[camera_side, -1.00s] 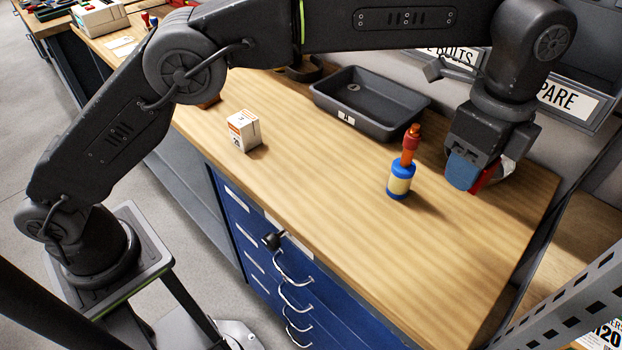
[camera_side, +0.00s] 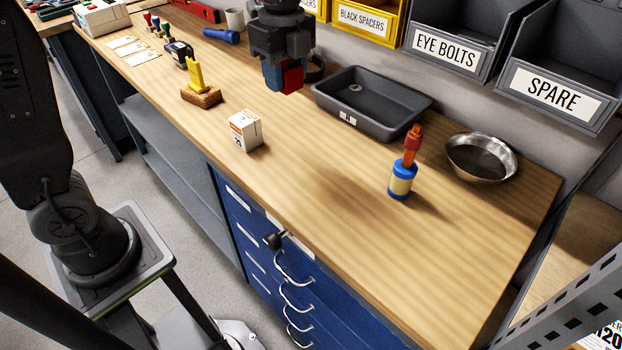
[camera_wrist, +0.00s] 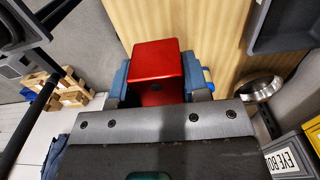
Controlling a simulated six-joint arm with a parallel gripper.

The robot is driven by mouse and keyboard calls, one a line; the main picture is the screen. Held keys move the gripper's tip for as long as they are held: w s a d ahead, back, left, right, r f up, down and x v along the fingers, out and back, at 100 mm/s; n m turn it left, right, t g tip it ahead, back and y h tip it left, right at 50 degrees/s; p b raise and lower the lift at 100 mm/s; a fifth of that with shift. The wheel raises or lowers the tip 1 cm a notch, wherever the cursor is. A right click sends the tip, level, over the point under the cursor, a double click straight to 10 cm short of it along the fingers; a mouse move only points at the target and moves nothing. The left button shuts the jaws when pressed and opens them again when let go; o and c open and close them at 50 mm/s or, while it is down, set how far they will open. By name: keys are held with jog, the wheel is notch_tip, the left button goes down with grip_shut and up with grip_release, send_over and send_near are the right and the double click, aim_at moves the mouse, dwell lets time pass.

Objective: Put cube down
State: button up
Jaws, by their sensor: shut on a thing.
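My gripper (camera_side: 279,77) has blue fingertips and is shut on a red cube (camera_side: 292,80). It points down and appears to hold the cube above the bench, left of the dark tray in the side view. A blue finger partly hides the cube there. In the wrist view the red cube (camera_wrist: 158,62) sits between the two blue fingers of my gripper (camera_wrist: 157,82), with bench wood beyond it.
A small white box (camera_side: 245,131), a blue-and-orange bottle (camera_side: 401,180), a metal bowl (camera_side: 481,158) and a yellow-handled brush (camera_side: 201,95) stand on the wooden bench (camera_side: 330,240). Labelled bins (camera_side: 556,90) line the back.

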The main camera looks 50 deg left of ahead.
jog(key=s+a+f, duration=0.1)
jog(key=s+a, duration=0.3)
send_over(311, 180)
notch_tip(311, 180, down, 12)
jog(key=shift+f, duration=2.05)
jog(key=shift+f, duration=0.15)
jog(key=o, duration=1.1)
jog(key=shift+c, duration=0.2)
